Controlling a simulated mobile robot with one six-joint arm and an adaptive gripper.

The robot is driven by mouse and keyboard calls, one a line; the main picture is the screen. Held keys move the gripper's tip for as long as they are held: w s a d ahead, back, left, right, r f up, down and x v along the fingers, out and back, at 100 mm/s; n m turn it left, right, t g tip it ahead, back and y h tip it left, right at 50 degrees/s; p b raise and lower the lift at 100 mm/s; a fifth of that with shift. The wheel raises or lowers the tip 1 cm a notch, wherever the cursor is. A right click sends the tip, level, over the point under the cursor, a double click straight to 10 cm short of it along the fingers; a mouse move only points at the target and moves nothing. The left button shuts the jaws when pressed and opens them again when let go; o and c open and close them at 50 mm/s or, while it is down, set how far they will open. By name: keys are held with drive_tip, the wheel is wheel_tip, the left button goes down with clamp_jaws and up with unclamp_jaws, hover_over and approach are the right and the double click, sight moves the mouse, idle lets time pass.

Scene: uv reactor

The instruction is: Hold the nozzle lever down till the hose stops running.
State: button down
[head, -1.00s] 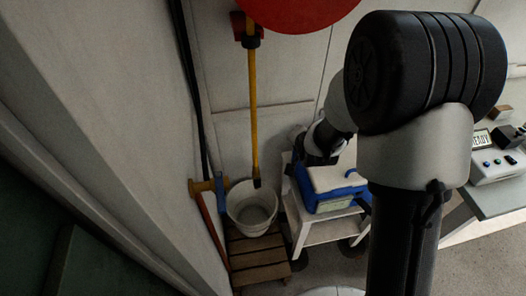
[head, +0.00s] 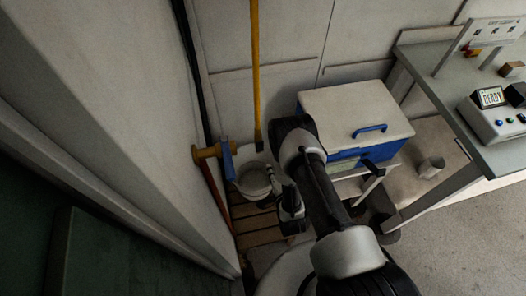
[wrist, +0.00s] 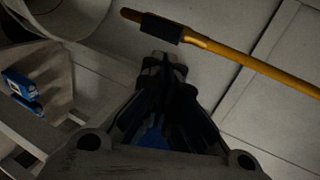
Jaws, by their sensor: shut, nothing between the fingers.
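A yellow hose or pole (head: 255,75) hangs down the back wall to a dark end piece (head: 258,140) above a white bucket (head: 246,180). My gripper (head: 274,182) is near the bucket's right side, apart from the blue lever in the picture. In the wrist view my gripper (wrist: 162,68) is shut and empty, just below the dark end of the yellow hose (wrist: 250,62). No running water is visible.
The bucket stands on a slatted wooden platform (head: 258,235). A blue cooler with a white lid (head: 345,105) is right of my arm. A grey bench (head: 450,95) with a box reading READY (head: 490,118) is at the right. A pale wall panel (head: 100,110) closes off the left.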

drive_tip(key=s+f, duration=0.2)
drive_tip(key=shift+s+m, duration=0.3)
drive_tip(key=shift+s, duration=0.05)
drive_tip(key=b, duration=0.6)
approach(260, 146)
drive_tip(key=w+f, duration=0.3)
drive_tip(key=w, duration=0.3)
drive_tip(key=shift+f, duration=0.25)
drive_tip(key=shift+a+p, duration=0.15)
drive_tip(key=shift+p, duration=0.15)
